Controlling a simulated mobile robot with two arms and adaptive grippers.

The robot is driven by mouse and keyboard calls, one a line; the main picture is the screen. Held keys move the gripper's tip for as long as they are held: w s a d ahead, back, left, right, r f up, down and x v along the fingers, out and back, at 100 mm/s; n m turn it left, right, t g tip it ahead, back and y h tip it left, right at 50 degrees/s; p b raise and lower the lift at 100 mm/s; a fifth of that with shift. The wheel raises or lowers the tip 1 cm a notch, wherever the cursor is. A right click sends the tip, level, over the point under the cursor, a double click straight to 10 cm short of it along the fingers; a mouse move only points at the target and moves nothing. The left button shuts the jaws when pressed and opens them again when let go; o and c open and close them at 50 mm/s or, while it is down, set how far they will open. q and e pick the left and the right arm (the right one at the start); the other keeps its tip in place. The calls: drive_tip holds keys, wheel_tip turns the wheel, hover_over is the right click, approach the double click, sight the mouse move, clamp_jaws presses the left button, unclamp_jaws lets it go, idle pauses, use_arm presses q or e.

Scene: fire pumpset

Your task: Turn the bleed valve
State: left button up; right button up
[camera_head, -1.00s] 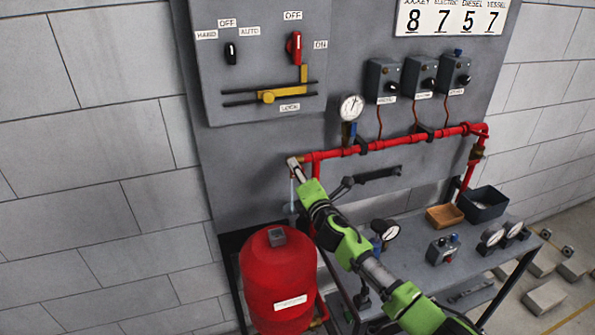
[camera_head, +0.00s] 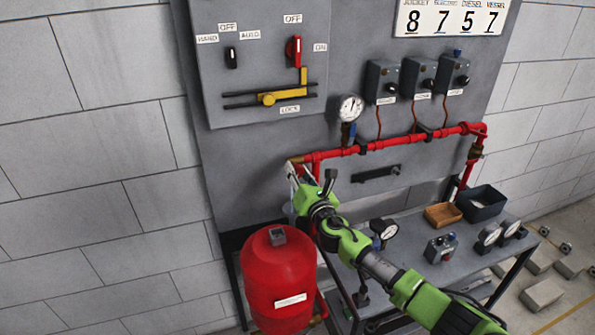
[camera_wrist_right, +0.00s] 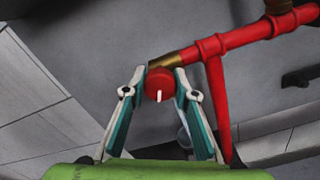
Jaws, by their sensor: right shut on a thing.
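The bleed valve knob (camera_wrist_right: 159,85) is round and red with a white pointer mark. It sits at the brass end (camera_wrist_right: 163,62) of the red pipe (camera_wrist_right: 240,38). In the right wrist view my right gripper (camera_wrist_right: 160,82) has one finger on each side of the knob and is shut on it. In the head view my right gripper (camera_head: 297,176) is at the left end of the red pipe (camera_head: 395,143), and the knob is hidden there. The pointer mark points down in the wrist view. My left gripper is not in view.
A red tank (camera_head: 279,285) stands below and left of my right arm. A bench (camera_head: 410,255) holds gauges, a small control box (camera_head: 441,248), a wooden tray (camera_head: 443,215) and a dark bin (camera_head: 481,205). A pressure gauge (camera_head: 351,107) stands above the pipe.

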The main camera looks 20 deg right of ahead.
idle(0.5)
drive_tip(key=o, duration=1.1)
drive_tip(key=s, duration=1.2)
drive_tip(key=shift+d, duration=0.2)
